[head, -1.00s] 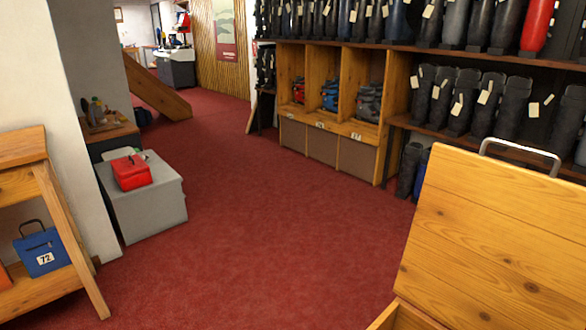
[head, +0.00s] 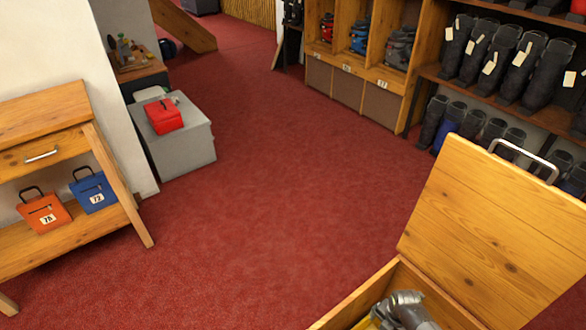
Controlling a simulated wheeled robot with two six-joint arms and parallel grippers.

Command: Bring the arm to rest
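Neither of my grippers shows in the head view, and no arm can be made out. An open wooden chest (head: 352,305) stands at the bottom right, cut off by the lower edge. Its plank lid (head: 500,235) is raised, with a metal handle (head: 525,152) at the top. A grey, rounded thing (head: 405,308) with something yellow beside it shows inside the chest; I cannot tell what it is.
A wooden side table (head: 45,105) at left holds an orange bag (head: 44,212) and a blue bag (head: 94,192). A red case (head: 163,116) sits on a grey box (head: 190,150). Boot shelves (head: 440,75) line the back right. Red carpet (head: 260,200) between is clear.

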